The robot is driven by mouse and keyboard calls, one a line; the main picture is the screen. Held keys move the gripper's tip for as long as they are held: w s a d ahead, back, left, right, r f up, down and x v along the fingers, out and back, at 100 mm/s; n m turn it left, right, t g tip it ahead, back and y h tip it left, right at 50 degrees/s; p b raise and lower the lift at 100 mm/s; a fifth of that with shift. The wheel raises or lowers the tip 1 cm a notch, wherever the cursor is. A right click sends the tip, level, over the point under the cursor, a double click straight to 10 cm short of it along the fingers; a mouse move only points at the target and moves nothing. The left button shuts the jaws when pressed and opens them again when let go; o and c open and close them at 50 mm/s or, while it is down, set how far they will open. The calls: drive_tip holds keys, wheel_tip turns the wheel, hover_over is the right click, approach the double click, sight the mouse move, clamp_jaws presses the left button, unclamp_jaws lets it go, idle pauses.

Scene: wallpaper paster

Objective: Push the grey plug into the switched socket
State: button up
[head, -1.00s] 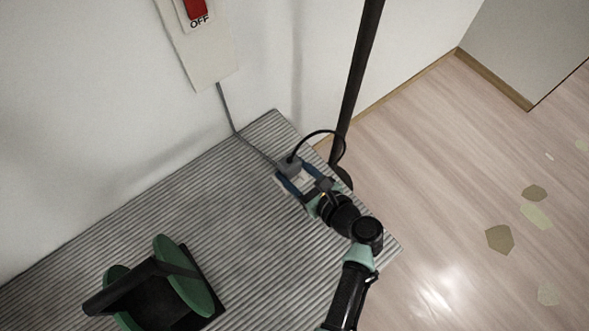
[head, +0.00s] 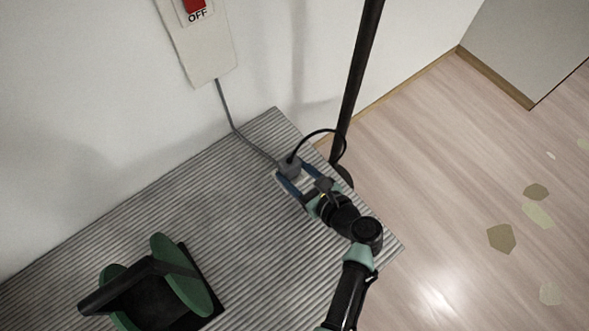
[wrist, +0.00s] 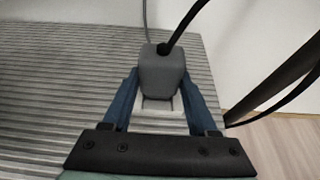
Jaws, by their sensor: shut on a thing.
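The grey plug (wrist: 163,72) sits between the two blue fingers of my gripper (wrist: 160,84) in the wrist view, with a black cord leaving its top. My gripper is shut on it. A pale block (wrist: 160,106), which looks like the socket, shows just below the plug between the fingers. Whether the plug's pins are in it is hidden. In the head view the plug (head: 290,164) and my gripper (head: 289,180) are at the far right corner of the ridged grey surface. A wall panel with a red switch marked OFF (head: 195,8) has a grey cable running down to the plug's spot.
A dark pole (head: 358,85) stands just beyond the corner, close to the plug and its looped black cord (head: 325,132). The wall is behind. A green and black reel-like object (head: 160,285) stands at the lower left. The middle of the ridged surface (head: 215,195) is clear.

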drive_tip(key=shift+f, duration=0.4)
drive_tip(key=o, duration=1.6)
drive_tip(key=shift+c, duration=0.2)
drive_tip(key=shift+r, duration=0.15)
wheel_tip(320, 180, up, 7)
drive_tip(key=p, duration=0.7)
